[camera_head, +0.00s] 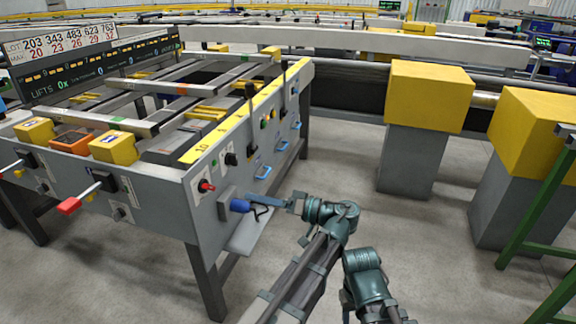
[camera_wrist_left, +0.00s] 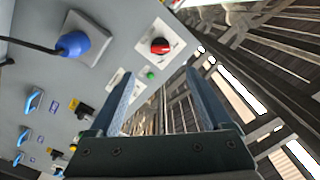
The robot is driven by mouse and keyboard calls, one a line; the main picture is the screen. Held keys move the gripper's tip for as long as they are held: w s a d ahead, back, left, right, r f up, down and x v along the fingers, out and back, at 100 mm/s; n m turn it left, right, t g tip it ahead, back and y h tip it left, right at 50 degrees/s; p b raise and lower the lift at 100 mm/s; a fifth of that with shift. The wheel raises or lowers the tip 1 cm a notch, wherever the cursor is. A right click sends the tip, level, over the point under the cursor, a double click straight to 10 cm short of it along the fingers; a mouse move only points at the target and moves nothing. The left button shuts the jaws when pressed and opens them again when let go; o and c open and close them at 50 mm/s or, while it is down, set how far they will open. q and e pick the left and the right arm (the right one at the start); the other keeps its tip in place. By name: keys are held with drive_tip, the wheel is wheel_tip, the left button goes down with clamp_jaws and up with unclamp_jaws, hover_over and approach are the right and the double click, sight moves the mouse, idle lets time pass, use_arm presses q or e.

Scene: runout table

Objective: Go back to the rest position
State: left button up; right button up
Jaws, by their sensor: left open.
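My left gripper (camera_head: 270,205) is in front of the end panel of the grey runout table (camera_head: 150,185), close to a blue plug (camera_head: 239,205) with a black cable. In the left wrist view the two fingers of the left gripper (camera_wrist_left: 160,90) stand apart with nothing between them. The blue plug (camera_wrist_left: 74,44) sits on its grey plate at upper left there, outside the fingers. A red knob (camera_wrist_left: 160,46) on a white plate shows beyond the fingertips; it also shows in the head view (camera_head: 206,186). My right gripper cannot be made out.
Blue handles (camera_head: 264,172) and switches line the table's side panel. A red-tipped lever (camera_head: 70,205) sticks out at left. Yellow-topped grey blocks (camera_head: 430,95) stand at right, with a green frame (camera_head: 545,225) at the right edge. Open floor (camera_head: 420,235) lies between.

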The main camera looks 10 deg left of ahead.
use_arm(q)
drive_tip(key=s+a+f+m+g+h, duration=0.1)
drive_tip(key=s+f+m+h, duration=0.2)
drive_tip(key=f+h, duration=0.45)
drive_tip(key=s+a+f+m+h, duration=0.1)
drive_tip(key=s+f+m+h, duration=0.25)
drive_tip(key=f, duration=0.75)
drive_tip(key=s+d+f+m+h, duration=0.1)
drive_tip(key=s+d+m+h, duration=0.25)
drive_tip(key=d, duration=0.55)
drive_tip(key=s+d+f+m+h, duration=0.2)
drive_tip(key=s+d, duration=0.3)
drive_tip(key=d, duration=0.4)
wheel_tip(320, 180, up, 38)
drive_tip(key=p, duration=3.8)
drive_tip(key=shift+d+g, duration=0.15)
drive_tip(key=shift+g, duration=0.25)
drive_tip(key=shift+s+r, duration=0.1)
